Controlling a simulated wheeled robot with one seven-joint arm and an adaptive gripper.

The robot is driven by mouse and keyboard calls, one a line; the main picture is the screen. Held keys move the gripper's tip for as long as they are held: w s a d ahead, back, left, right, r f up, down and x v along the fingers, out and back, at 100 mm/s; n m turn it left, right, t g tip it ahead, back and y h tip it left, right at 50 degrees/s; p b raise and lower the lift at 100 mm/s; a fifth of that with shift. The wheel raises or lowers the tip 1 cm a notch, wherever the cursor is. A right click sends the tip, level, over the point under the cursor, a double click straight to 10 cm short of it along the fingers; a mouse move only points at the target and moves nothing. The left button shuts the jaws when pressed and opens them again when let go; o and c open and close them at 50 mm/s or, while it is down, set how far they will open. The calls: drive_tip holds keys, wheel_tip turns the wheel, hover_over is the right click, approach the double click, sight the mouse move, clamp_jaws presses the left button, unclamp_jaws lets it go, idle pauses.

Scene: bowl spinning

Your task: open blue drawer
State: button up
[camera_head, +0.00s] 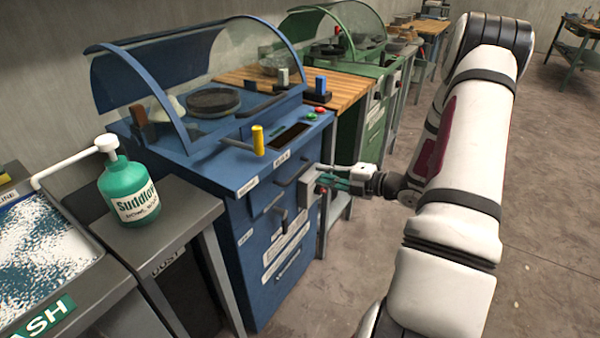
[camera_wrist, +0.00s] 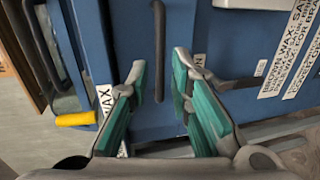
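The blue workstation cabinet (camera_head: 262,235) stands in the middle of the head view, with labelled drawer fronts. A dark bar handle (camera_head: 290,172) is on its upper front; in the wrist view a dark handle (camera_wrist: 159,50) stands upright on the blue front (camera_wrist: 130,30). My gripper (camera_head: 319,181) is in front of the cabinet's upper right part. In the wrist view my gripper (camera_wrist: 156,72) is open, its two green-padded fingers apart, with the handle beyond and roughly between the tips. I see no contact with it. The drawer fronts look flush.
A second dark handle (camera_wrist: 240,83) sticks out beside the right finger. A yellow-gripped lever (camera_head: 258,140) rises from the cabinet top. A green soap bottle (camera_head: 128,188) stands on a grey stand at left. Open floor (camera_head: 550,220) lies to the right.

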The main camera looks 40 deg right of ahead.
sight(303, 170)
drive_tip(key=b+x, duration=0.1)
drive_tip(key=x, duration=0.7)
drive_tip(key=shift+w, duration=0.3)
clamp_jaws()
